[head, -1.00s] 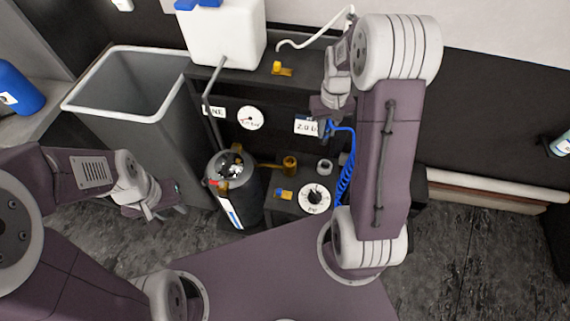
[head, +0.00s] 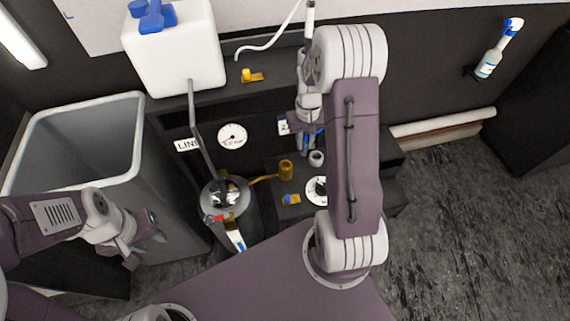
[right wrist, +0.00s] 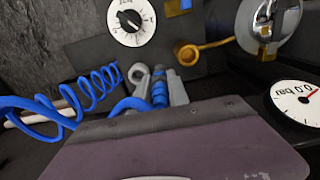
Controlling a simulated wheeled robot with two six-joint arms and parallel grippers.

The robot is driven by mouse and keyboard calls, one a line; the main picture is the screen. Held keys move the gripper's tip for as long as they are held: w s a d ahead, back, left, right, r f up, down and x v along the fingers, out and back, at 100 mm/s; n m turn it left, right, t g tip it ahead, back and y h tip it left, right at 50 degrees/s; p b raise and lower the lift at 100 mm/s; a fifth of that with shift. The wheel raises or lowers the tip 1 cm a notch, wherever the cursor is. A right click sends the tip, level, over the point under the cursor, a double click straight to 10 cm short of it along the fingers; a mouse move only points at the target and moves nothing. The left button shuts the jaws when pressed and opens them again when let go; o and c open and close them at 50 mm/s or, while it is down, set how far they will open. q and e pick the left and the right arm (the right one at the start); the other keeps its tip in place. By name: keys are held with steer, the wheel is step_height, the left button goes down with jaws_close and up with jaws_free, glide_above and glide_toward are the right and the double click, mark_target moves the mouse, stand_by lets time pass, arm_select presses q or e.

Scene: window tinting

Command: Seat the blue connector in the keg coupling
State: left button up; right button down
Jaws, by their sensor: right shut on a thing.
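My right gripper (head: 309,140) is shut on the blue connector, which shows between the grey fingers (right wrist: 163,90) in the right wrist view as a blue ribbed piece (right wrist: 159,92). A blue coiled hose (right wrist: 85,95) runs from it to the left. A brass open-topped fitting (head: 286,170), seemingly the keg coupling, stands on a brass arm beside the keg (head: 235,225); its ring (right wrist: 187,54) shows beyond the fingers. The connector is apart from it. My left gripper (head: 146,250) appears open and empty, in front of the grey bin. My right arm hides the coil in the head view.
A grey ring (head: 316,158) sits right of the brass fitting. A dial (head: 317,188) and a yellow-blue valve (head: 291,199) are on the low box. A pressure gauge (head: 232,136) is behind. The grey bin (head: 137,125) and white tank (head: 180,50) stand left and back.

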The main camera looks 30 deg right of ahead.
glide_above(285, 160)
steer(key=s, duration=0.2)
step_height(285, 160, down, 4)
steer(key=r, duration=0.1)
steer(key=f, duration=0.2)
steer(key=a+f+b, duration=0.1)
steer(key=f, duration=0.1)
steer(key=shift+w+d+f, duration=0.1)
steer(key=shift+f, duration=0.25)
steer(key=shift+f, duration=0.1)
steer(key=c, duration=1.3)
jaws_free()
steer(key=shift+o, duration=0.2)
